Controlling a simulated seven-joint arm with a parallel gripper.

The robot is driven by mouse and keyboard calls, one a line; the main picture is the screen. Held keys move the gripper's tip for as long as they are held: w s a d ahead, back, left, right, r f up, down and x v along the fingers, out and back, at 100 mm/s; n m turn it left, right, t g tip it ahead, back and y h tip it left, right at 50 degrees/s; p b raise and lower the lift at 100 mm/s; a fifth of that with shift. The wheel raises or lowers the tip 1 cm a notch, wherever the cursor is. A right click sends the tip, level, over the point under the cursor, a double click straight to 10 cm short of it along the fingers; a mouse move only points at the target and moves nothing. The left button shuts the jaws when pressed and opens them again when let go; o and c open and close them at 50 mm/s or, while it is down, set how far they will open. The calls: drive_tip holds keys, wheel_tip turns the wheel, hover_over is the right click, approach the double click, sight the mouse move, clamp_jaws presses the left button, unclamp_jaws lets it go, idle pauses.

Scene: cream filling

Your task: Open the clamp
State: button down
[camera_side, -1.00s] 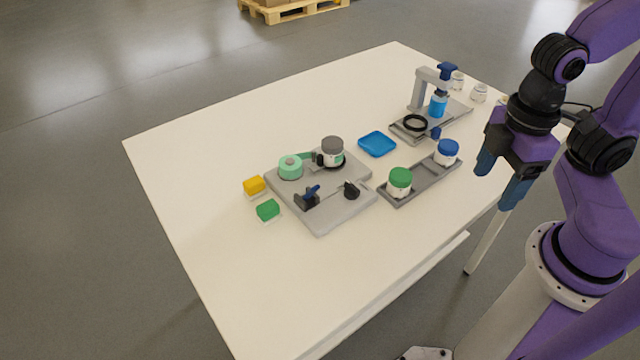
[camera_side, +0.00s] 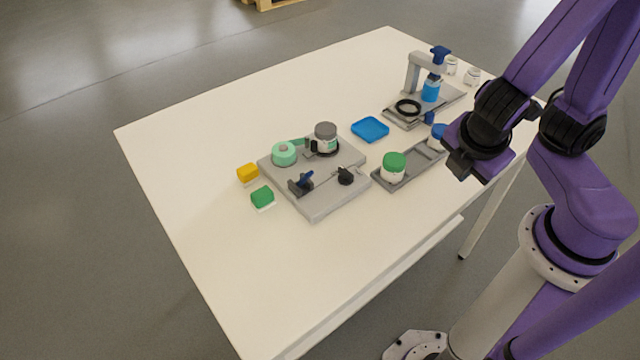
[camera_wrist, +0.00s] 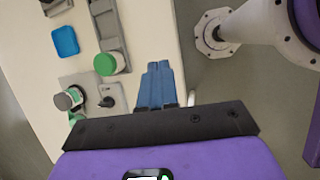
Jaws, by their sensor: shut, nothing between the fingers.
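A grey fixture plate (camera_side: 318,205) lies near the table's middle. On it, a jar with a grey lid (camera_side: 325,131) stands upright with black clamp parts (camera_side: 313,146) against its side. A mint-green round piece (camera_side: 284,154) with an arm is to its left. A blue lever (camera_side: 305,179) and a black knob (camera_side: 346,176) sit nearer the front. Whether the clamp is open or shut is too small to tell. My gripper (camera_wrist: 158,84) has its blue fingers together, empty, in the wrist view.
A grey tray (camera_side: 411,174) holds a green-lidded jar (camera_side: 393,167) and a blue-lidded jar (camera_side: 437,137) beside my gripper. A blue dish (camera_side: 370,129), a press stand (camera_side: 414,72) and yellow (camera_side: 247,173) and green (camera_side: 262,196) blocks lie around. The table's front is clear.

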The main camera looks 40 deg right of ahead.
drive_tip(key=w+a+f+n+t+y, duration=0.2)
drive_tip(key=a+f+n+t, duration=0.1)
drive_tip(key=a+n+t, duration=0.3)
drive_tip(key=w+a+f+n+t+y, duration=0.2)
drive_tip(key=a+f+n+t, duration=0.2)
drive_tip(key=a+n, duration=0.7)
drive_tip(key=n+t, duration=0.1)
drive_tip(key=t, duration=0.1)
drive_tip(key=shift+n+t, duration=0.3)
drive_tip(key=shift+t, duration=0.1)
approach(308, 178)
drive_tip(key=f, duration=0.1)
drive_tip(key=w+f, duration=0.1)
drive_tip(key=f, duration=0.1)
drive_tip(key=shift+w+f, duration=0.15)
drive_tip(key=w, duration=0.1)
drive_tip(key=w+r, duration=0.1)
drive_tip(key=w, duration=0.1)
drive_tip(key=shift+w+r, duration=0.45)
drive_tip(key=shift+w, duration=0.2)
